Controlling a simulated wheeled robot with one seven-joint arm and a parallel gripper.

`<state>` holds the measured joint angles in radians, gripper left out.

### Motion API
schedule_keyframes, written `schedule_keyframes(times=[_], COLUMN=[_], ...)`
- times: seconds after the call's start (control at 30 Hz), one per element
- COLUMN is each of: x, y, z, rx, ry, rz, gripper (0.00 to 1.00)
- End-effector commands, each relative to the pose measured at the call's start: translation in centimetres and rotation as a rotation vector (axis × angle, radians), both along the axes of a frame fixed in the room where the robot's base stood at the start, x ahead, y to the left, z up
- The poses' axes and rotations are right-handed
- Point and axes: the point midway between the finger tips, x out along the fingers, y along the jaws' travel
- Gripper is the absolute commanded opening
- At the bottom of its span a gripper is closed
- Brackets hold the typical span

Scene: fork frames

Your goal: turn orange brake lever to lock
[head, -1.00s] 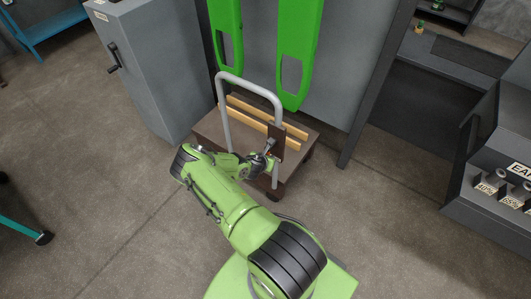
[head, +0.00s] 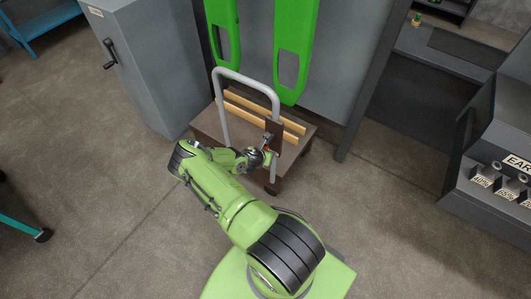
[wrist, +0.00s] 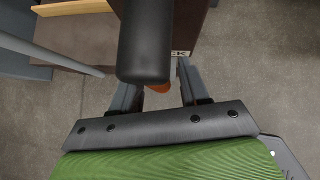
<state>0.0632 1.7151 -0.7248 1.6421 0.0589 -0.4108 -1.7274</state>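A brown plate (head: 274,132) is fixed to the right upright of a cart's grey handle. It also shows in the wrist view (wrist: 190,20), with a label ending in "CK". A small part of the orange lever (wrist: 158,88) shows between my fingers; the rest is hidden. A thick black cylinder (wrist: 146,40) hangs in front of it, close to the wrist camera; I cannot tell whether it belongs to the lever. My gripper (wrist: 157,82) has its two fingers apart, around the orange part. In the head view my gripper (head: 264,157) is right at the plate.
The cart deck (head: 208,122) carries yellow-tan boards (head: 250,104). Its grey tubular handle (head: 222,95) rises left of my gripper. A grey cabinet (head: 150,70) stands at the left, and green forks (head: 294,50) hang behind.

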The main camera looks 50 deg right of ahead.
Motion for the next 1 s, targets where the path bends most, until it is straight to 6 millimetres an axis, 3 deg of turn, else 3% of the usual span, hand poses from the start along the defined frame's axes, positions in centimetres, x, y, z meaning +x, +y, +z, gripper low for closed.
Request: schedule_keyframes(times=[0.23, 0.5, 0.7, 1.0], x=[-0.4, -1.7, -2.6, -3.0], y=[1.4, 6.7, 9.8, 10.7], z=[1.7, 7.3, 10.3, 11.2], rx=[-0.001, 0.0, 0.001, 0.0], ry=[0.001, -0.001, 0.0, 0.0], rz=[0.0, 0.002, 0.002, 0.0], gripper=[0.45, 0.45, 0.45, 0.45])
